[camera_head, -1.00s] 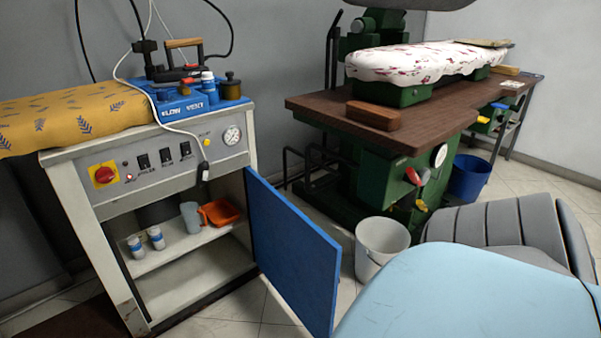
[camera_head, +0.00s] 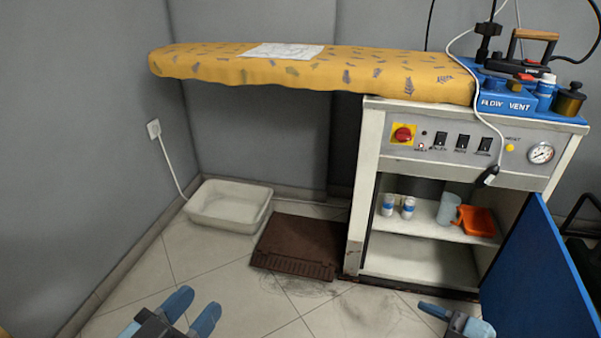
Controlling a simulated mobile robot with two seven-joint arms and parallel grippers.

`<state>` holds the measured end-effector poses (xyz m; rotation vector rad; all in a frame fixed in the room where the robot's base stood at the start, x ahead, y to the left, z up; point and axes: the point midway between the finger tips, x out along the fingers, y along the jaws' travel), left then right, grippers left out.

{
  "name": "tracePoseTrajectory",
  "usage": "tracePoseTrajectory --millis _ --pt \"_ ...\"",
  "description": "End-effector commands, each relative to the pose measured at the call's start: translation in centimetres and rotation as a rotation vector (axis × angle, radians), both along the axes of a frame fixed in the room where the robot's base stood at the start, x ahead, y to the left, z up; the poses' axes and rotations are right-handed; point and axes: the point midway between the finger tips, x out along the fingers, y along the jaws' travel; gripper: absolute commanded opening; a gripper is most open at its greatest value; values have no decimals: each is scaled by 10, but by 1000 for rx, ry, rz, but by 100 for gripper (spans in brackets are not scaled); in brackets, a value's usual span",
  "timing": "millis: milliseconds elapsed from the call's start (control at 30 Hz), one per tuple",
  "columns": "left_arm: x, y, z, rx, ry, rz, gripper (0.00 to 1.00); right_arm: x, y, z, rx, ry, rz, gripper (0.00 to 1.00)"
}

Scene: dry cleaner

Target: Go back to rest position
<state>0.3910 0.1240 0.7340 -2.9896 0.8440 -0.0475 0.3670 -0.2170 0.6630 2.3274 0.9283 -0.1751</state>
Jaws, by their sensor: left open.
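My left gripper (camera_head: 198,304) shows at the bottom left of the head view. Its two blue fingers are apart, with only floor between them, and it is empty. Part of my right gripper (camera_head: 448,317) shows at the bottom right, in front of the cabinet. It is cut off by the lower edge, and I cannot tell how far its fingers are apart. Neither gripper is seen touching anything.
An ironing board (camera_head: 330,75) with a yellow cover joins a white cabinet (camera_head: 368,150). Its blue door (camera_head: 540,275) stands open at the right. A white tray (camera_head: 228,222) and a brown mat (camera_head: 298,245) lie on the floor. Tiled floor is clear at the front left.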

Motion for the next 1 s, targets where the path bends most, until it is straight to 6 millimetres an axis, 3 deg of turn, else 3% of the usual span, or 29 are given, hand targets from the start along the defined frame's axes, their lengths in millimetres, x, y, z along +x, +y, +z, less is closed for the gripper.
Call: tracePoseTrajectory --millis 367,767,800,1000 --pt "0 0 0 0 0 0 43 8 47 22 273 2 -83 60" --pt "0 0 0 0 0 0 43 24 95 73 636 1 -193 60" --pt "-2 -1 19 -26 3 2 43 21 96 91 657 7 -196 60" --pt "-14 -5 67 -174 4 22 43 9 99 138 798 15 -214 60"
